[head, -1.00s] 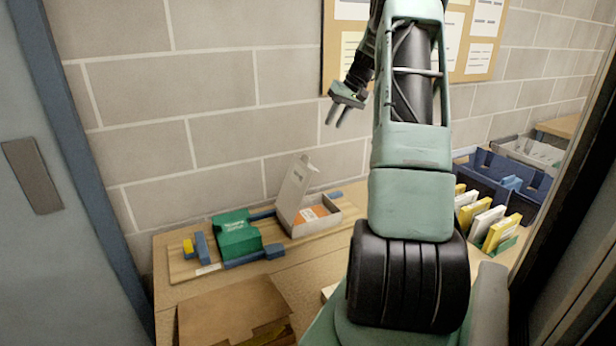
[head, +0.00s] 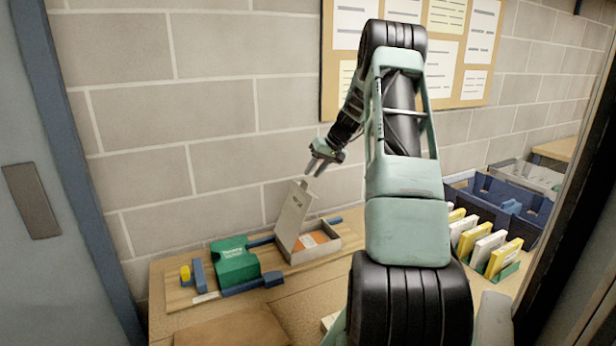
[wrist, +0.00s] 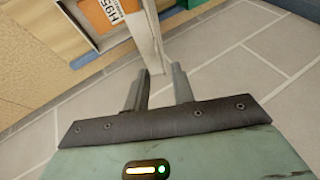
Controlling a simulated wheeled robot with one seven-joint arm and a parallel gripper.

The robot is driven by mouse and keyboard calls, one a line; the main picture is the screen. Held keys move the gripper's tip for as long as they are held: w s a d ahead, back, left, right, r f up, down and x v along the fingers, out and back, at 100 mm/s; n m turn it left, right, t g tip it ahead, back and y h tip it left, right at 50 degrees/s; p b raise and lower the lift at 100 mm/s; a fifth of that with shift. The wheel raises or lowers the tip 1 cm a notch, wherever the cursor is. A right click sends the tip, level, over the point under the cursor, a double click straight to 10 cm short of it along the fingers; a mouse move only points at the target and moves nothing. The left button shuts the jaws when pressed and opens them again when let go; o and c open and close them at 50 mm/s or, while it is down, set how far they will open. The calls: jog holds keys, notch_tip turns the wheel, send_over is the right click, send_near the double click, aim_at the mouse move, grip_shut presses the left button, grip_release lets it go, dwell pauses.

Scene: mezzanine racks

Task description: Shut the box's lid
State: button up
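The pale grey box (head: 325,249) sits on the wooden bench against the wall, with an orange labelled item (head: 308,240) inside. Its lid (head: 294,214) stands up, leaning a little, on the box's left side. My gripper (head: 314,172) is above the lid's top edge and slightly to its right, fingers pointing down, apart and empty. In the wrist view, the lid (wrist: 142,32) shows nearly edge-on just beyond the fingertips (wrist: 158,72), and part of the box (wrist: 84,22) is cut off at the top. I cannot tell whether a finger touches the lid.
A green box (head: 234,262) and blue blocks (head: 254,285) lie left of the box. A brown carton (head: 235,327) is at the front. Yellow and white boxes (head: 487,248) and a blue bin (head: 500,197) stand at the right. The block wall (head: 220,160) is close behind.

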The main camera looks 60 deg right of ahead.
aim_at(308, 190)
jog(key=shift+p+x, duration=0.5)
jog(key=shift+x, duration=1.85)
grip_shut()
